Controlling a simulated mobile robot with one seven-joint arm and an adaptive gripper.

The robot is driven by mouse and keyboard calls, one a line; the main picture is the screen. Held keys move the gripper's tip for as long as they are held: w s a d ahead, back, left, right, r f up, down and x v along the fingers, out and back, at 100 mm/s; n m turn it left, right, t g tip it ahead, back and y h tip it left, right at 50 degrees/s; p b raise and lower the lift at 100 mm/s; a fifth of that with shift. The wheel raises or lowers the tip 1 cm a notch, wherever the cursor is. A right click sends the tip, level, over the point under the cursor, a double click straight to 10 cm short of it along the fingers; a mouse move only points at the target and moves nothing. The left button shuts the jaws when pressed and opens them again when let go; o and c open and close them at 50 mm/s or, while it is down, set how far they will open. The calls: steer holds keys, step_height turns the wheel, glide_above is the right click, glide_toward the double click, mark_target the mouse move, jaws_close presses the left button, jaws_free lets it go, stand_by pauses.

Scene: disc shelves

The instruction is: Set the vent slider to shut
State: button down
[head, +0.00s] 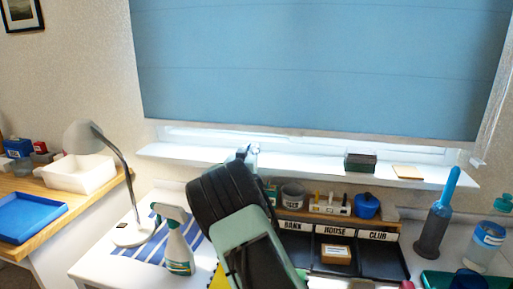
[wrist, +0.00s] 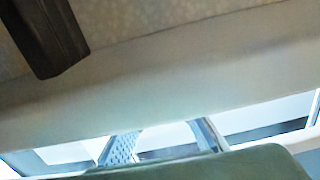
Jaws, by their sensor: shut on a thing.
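My gripper (head: 250,150) reaches the lower window frame (head: 320,141), just above the white sill, in the head view. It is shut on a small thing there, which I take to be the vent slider. The slider itself is hidden by the fingers and my arm, so its setting cannot be read. In the wrist view the two pale fingers (wrist: 165,142) show at the bottom edge, against the bright frame, with a dark green part across the bottom.
A dark box (head: 360,162) and a tan pad (head: 408,172) stand on the sill to the right. A blue blind (head: 320,65) hangs above. A lamp (head: 88,137) and spray bottle (head: 178,245) stand at left. A dark block (wrist: 45,35) fills the wrist view's upper left.

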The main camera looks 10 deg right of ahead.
steer(key=shift+w+a+r, duration=0.1)
steer(key=shift+a, duration=0.3)
steer(key=c, duration=1.9)
jaws_free()
steer(key=shift+a, duration=0.1)
steer(key=shift+s, duration=0.25)
steer(key=v, duration=1.1)
steer(key=shift+s+a, duration=0.1)
steer(key=shift+s, duration=0.15)
